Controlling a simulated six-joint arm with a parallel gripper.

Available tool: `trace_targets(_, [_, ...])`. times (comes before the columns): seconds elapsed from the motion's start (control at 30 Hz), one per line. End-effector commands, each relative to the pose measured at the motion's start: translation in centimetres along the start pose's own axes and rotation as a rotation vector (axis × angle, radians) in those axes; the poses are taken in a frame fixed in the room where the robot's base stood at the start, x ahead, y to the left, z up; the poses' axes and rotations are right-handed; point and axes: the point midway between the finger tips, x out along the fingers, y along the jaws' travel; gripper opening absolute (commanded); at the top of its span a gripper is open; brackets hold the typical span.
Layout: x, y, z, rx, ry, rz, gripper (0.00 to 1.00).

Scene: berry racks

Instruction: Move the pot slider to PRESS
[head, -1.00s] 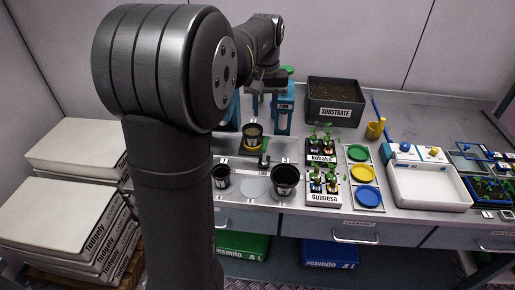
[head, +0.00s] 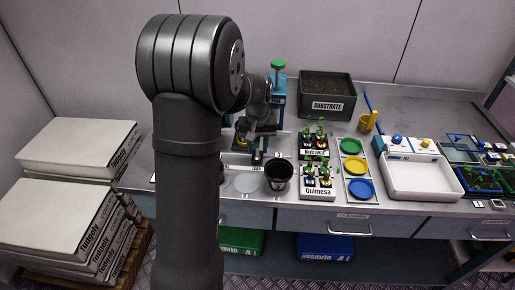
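My gripper (head: 259,133) is low over the slider, pointing down. Whether it touches the slider, and how its fingers stand, is too small and dark to tell. The blue press (head: 278,92) with a green knob stands behind, partly covered by my wrist.
A black pot (head: 279,176) stands right of the slider, close to a grey disc (head: 245,183). Seedling trays (head: 318,195) and a rack of coloured dishes (head: 354,164) are farther right. The substrate box (head: 327,98) stands at the back. White sacks (head: 50,218) are stacked at left.

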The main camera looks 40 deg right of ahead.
Motion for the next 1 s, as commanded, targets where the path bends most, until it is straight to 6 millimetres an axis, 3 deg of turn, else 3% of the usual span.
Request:
trace_targets(0.13, [1.0, 0.0, 0.0, 0.000, 0.000, 0.000, 0.34])
trace_targets(0.43, [1.2, 0.0, 0.0, 0.000, 0.000, 0.000, 0.34])
trace_targets(0.6, [1.2, 0.0, 0.0, 0.000, 0.000, 0.000, 0.01])
trace_targets(0.83, [1.1, 0.3, 0.1, 0.001, 0.000, 0.000, 0.00])
trace_targets(1.0, [1.2, 3.4, 0.5, 0.005, 0.001, 0.001, 0.00])
